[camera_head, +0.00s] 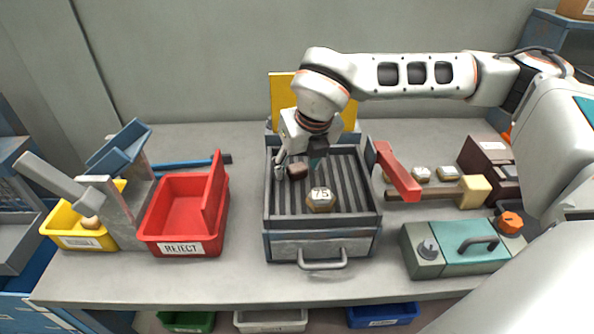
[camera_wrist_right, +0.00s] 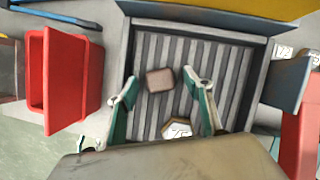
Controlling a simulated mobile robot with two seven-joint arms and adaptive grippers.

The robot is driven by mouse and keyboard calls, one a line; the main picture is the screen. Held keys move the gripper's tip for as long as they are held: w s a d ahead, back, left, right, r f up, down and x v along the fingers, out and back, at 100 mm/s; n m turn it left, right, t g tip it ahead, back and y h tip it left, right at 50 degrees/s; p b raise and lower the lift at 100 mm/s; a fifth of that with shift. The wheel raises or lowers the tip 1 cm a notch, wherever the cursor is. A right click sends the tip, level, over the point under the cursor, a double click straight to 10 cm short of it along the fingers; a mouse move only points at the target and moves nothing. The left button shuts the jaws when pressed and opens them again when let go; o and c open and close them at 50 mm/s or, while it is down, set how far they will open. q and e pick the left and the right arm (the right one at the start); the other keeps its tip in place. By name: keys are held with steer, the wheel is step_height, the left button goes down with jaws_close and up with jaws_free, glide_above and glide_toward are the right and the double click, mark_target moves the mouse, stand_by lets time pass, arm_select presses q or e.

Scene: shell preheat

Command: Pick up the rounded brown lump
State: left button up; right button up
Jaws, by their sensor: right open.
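The rounded brown lump (camera_head: 298,170) rests on the ribbed grey plate (camera_head: 351,188) of a drawer-like unit, toward its back left. It also shows in the wrist view (camera_wrist_right: 160,80) as a small brown block with rounded corners. My right gripper (camera_head: 299,165) is open above the plate, with a finger on either side of the lump in the head view. In the wrist view the lump appears between the green-padded fingertips of that gripper (camera_wrist_right: 160,88). I cannot tell how high the fingertips are above the plate. My left gripper is not in view.
A pale piece marked 75 (camera_head: 321,200) lies in front of the lump on the plate. A red REJECT bin (camera_head: 183,215) stands left. A red-handled part (camera_head: 397,172), a wooden mallet (camera_head: 472,189) and a green box (camera_head: 456,248) are right. A yellow panel (camera_head: 282,98) stands behind.

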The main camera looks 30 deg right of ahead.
steer(key=c, duration=1.2)
steer(key=shift+r, duration=0.15)
